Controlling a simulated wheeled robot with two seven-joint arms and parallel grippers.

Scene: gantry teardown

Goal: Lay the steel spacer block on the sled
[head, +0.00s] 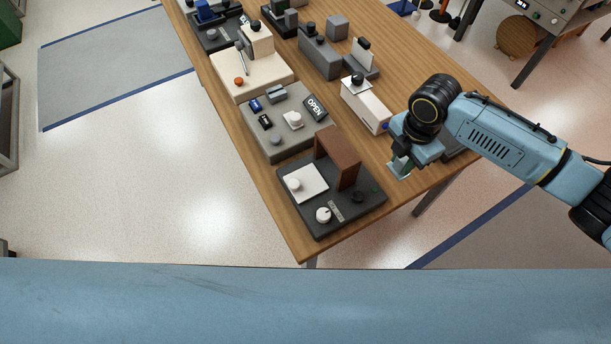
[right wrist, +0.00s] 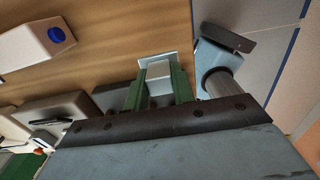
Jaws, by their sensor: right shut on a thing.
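My right gripper (head: 401,163) is low over the right edge of the wooden table, pointing down. In the right wrist view its green fingers (right wrist: 158,92) are shut on a light grey block (right wrist: 158,73), which looks like the steel spacer block. A pale, flat, square plate (right wrist: 172,57) shows just beyond the block; its edge also shows under the gripper in the head view (head: 393,171). I cannot tell for sure that this plate is the sled, nor whether the block touches it. My left gripper is not in view.
A white box with a blue button (head: 366,106) stands close to the left of the gripper.

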